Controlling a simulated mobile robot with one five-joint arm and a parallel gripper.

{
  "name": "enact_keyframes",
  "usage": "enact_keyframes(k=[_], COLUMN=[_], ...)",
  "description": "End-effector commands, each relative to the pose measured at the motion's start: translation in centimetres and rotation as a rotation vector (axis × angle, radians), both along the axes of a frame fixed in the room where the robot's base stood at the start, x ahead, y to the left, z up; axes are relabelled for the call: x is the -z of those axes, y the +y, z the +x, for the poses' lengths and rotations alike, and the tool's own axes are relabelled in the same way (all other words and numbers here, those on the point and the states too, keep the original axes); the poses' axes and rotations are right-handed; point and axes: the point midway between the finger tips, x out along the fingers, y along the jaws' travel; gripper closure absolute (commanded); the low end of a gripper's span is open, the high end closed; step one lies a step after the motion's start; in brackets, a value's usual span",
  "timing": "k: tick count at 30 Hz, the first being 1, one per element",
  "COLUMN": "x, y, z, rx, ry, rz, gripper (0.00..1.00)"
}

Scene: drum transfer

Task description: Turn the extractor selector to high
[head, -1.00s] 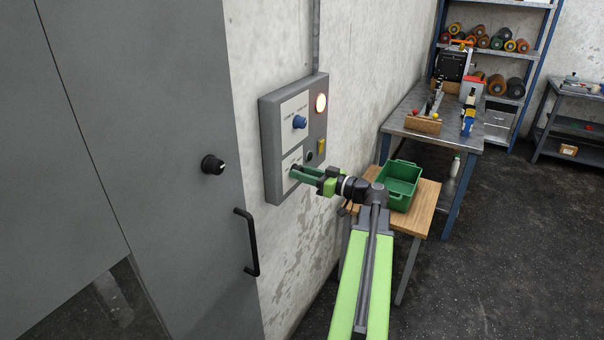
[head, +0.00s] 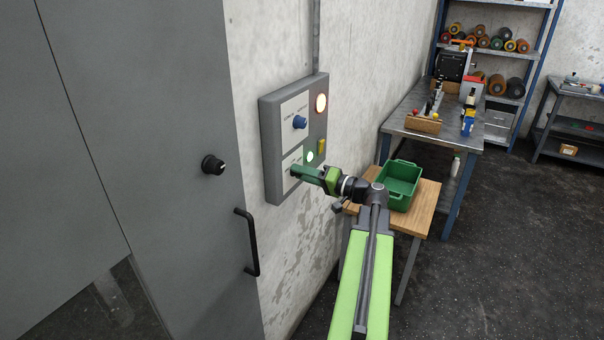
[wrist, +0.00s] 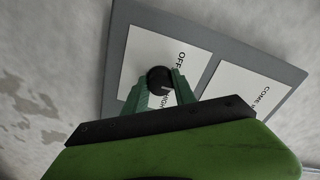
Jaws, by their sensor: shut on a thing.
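The extractor selector is a black round knob (wrist: 158,79) on a white label plate, seen in the wrist view. "OFF" is printed beside it, and another label beside it, which seems to read "HIGH", is partly covered. My gripper (wrist: 160,84) is shut on the knob, with one green finger on each side. In the head view my gripper (head: 294,171) reaches the lower plate of the grey wall panel (head: 318,122), and its fingers hide the knob there. A small green lamp (head: 309,156) on the panel is lit. I cannot make out the knob's pointer.
A grey door with a black knob (head: 213,165) and handle (head: 246,243) is left. A green crate (head: 402,180) stands on a wooden table at right.

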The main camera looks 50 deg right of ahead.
Motion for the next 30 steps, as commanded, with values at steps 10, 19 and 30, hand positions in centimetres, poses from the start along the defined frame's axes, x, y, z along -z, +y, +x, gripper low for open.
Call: enact_keyframes(k=[10, 19, 30], x=[-0.03, -0.07, -0.12], y=[0.02, 0.03, 0.04], z=[-0.01, 0.0, 0.03], rx=[0.001, 0.001, 0.0], ry=[0.079, 0.146, 0.217], rz=[0.318, 0.593, 0.88], gripper=[1.0, 1.0, 1.0])
